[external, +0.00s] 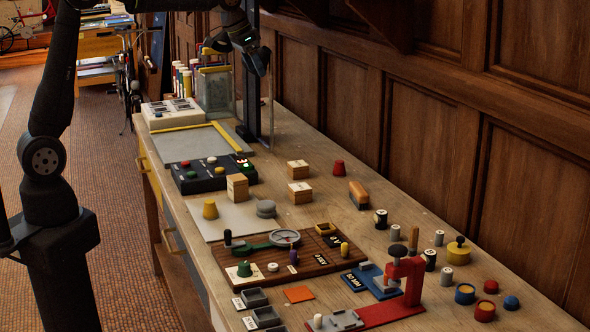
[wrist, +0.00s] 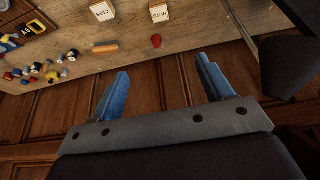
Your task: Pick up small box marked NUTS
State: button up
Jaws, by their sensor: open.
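In the external view my gripper (external: 257,62) is high above the bench's far part, well away from the boxes.
A third pale box (external: 237,187) stands to the left by a black button panel (external: 205,180). A dark post (external: 250,110) rises behind, near the panelled wall.

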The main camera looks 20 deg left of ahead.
send_near(298, 163)
jog(key=x, duration=0.5)
jog(key=shift+s+a+f, duration=0.1)
jog(key=shift+s+a, duration=0.15)
jog(key=shift+a, duration=0.1)
jog(key=shift+d+x, duration=0.15)
jog(key=shift+x, duration=1.25)
jog(key=shift+d+x, duration=0.15)
jog(key=shift+x, duration=1.3)
jog(key=shift+w, duration=0.1)
jog(key=c, duration=1.1)
jog(key=shift+r, duration=0.25)
